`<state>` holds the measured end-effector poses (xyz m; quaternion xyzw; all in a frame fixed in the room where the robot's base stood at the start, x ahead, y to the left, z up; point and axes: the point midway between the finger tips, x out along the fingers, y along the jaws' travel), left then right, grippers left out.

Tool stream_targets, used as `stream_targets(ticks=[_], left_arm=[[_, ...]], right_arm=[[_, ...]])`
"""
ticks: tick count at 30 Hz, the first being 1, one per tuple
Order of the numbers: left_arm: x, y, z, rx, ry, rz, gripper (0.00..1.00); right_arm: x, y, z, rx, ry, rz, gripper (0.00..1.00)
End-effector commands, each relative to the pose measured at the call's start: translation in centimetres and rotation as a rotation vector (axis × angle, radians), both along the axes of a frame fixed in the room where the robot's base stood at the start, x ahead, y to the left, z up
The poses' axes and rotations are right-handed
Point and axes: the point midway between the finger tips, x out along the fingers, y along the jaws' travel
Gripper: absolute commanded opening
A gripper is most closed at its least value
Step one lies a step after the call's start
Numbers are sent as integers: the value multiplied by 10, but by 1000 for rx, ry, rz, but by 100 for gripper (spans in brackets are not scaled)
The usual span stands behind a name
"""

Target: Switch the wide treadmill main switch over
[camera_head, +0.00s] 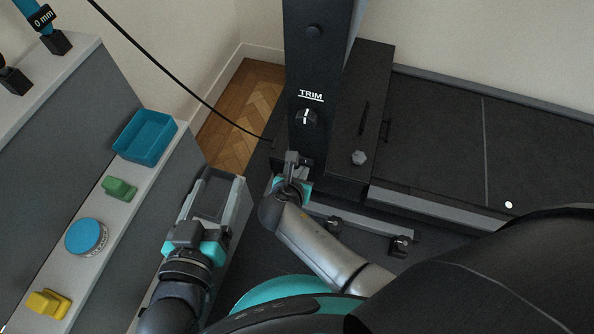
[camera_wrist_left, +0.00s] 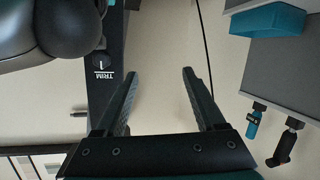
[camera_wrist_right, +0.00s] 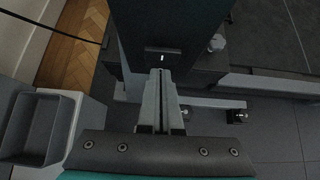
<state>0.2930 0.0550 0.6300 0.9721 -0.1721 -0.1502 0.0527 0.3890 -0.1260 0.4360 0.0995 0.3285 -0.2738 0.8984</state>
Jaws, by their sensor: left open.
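In the right wrist view the wide treadmill's main switch appears to be a small dark plate with a white mark (camera_wrist_right: 163,55), low on the dark upright; its setting is unclear. My right gripper (camera_wrist_right: 162,74) has its fingers together with nothing seen between them, just in front of it; contact cannot be told. In the head view this gripper (camera_head: 292,160) hides the switch, below the TRIM knob (camera_head: 306,118). The treadmill (camera_head: 430,130) lies at right. My left gripper (camera_wrist_left: 158,75) is open and empty; in the head view it is over the lower left, near a grey bin.
The grey bin (camera_wrist_right: 62,132) stands on a pedestal left of the upright. A shelf at left holds a blue tray (camera_head: 144,137), a green block (camera_head: 119,188), a blue round tin (camera_head: 86,237) and a yellow block (camera_head: 48,304). A cable (camera_head: 180,83) hangs behind.

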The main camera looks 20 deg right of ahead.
Motion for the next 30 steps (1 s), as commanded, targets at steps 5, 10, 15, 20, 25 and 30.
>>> stream_targets(ticks=[5, 10, 15, 20, 25, 30], left_arm=[[1, 7, -5, 49, 79, 1, 72], [1, 7, -6, 47, 76, 1, 72], [1, 7, -1, 46, 75, 1, 72], [1, 7, 7, 46, 76, 1, 72], [1, 7, 15, 46, 76, 1, 72], [1, 7, 17, 46, 76, 1, 72]], right_arm=[[2, -12, 0, 0, -1, 1, 0], [2, -11, -1, 0, -1, 1, 0], [2, -11, 2, -1, -1, 0, 0], [2, -11, 9, -1, -2, 0, 0], [3, -11, 16, -1, -3, 1, 0], [3, -11, 17, -2, -4, 1, 0]])
